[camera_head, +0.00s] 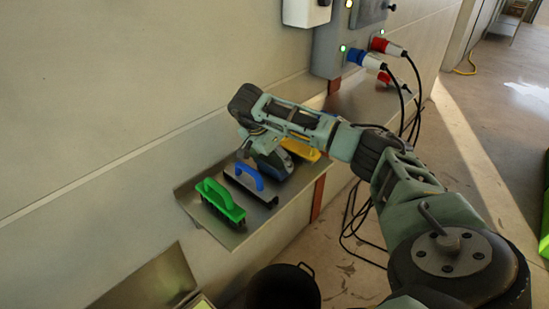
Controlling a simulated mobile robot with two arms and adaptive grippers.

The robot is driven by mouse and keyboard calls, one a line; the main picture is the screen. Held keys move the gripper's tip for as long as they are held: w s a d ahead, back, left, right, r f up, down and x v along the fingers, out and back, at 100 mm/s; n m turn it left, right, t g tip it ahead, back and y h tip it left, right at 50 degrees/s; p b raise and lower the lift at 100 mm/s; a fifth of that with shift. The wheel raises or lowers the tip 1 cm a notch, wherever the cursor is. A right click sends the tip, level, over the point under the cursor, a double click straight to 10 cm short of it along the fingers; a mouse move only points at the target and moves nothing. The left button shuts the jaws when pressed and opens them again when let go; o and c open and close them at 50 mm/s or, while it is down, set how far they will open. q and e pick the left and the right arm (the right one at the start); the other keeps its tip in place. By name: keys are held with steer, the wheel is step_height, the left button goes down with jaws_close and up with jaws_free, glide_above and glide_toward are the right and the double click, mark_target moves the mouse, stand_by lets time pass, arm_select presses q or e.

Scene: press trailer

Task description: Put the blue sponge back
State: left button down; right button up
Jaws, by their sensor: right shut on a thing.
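The blue sponge (245,177), a dark flat pad with a blue handle, is at the wall shelf (232,236), between a green-handled one and a yellow one. My right gripper (256,158) reaches in from the right, above the shelf. It is shut on the blue sponge by its handle. The fingers partly hide the far end of the handle. I cannot tell whether the pad touches the shelf. My left gripper is not in view.
The green-handled brush (220,201) sits left of the blue sponge. The yellow one (301,150) is partly behind my gripper. A dark bucket (283,290) stands below the shelf. Plugs with black cables (416,105) hang from a wall box at the upper right.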

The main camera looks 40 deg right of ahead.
steer(key=shift+f, duration=0.3)
steer(key=o, duration=1.1)
steer(key=v, duration=1.2)
